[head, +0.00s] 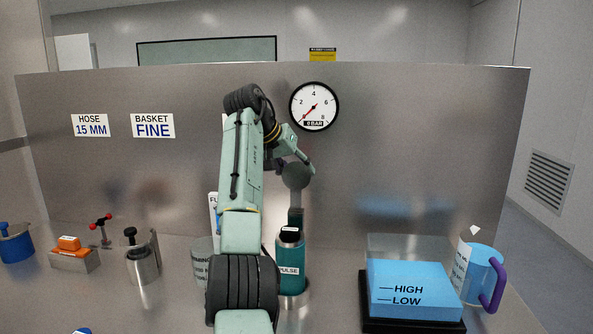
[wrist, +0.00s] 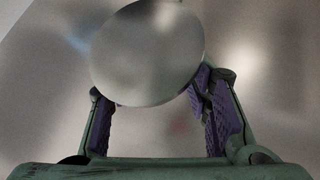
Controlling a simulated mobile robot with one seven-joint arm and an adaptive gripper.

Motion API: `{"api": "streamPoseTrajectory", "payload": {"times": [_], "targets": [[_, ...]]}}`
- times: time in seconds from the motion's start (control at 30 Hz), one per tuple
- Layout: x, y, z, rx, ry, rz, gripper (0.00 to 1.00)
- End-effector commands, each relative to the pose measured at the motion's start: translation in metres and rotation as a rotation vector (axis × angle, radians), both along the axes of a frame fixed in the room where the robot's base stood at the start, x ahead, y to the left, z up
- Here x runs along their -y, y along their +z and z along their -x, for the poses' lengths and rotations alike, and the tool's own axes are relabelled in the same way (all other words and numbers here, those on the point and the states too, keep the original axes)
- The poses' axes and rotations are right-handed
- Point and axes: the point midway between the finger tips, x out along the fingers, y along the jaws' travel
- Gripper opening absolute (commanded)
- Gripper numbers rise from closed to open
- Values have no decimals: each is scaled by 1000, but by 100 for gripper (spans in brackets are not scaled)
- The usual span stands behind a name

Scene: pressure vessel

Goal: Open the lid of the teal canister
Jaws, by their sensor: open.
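The teal canister (head: 290,268) stands upright right of my forearm, with a white label ending in "PULSE" and a dark patch at its top. A round grey disc (head: 296,176), perhaps its lid, stands on edge above it, with a dark upright piece between disc and canister. A round shiny metal disc (wrist: 148,52), probably the same one, covers much of the space at my fingertips in the wrist view. My gripper (wrist: 152,94) is open, its purple-padded fingers spread; contact with the disc cannot be told. The canister's body is not seen in the wrist view.
A round gauge (head: 314,106) on the metal back panel (head: 400,120) points near zero. Metal canister (head: 142,268) and orange-topped block (head: 74,259) stand left. My arm hides part of a grey cylinder (head: 201,265).

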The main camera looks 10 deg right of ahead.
Motion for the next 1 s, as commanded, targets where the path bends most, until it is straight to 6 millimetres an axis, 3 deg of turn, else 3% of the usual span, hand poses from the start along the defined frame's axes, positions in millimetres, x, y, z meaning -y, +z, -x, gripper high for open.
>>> {"api": "streamPoseTrajectory", "payload": {"times": [0.27,0.7,1.0], "targets": [[-11,17,8,4,0,2,45],[-57,81,42,3,2,1,45],[-65,90,48,0,1,0,45]]}}
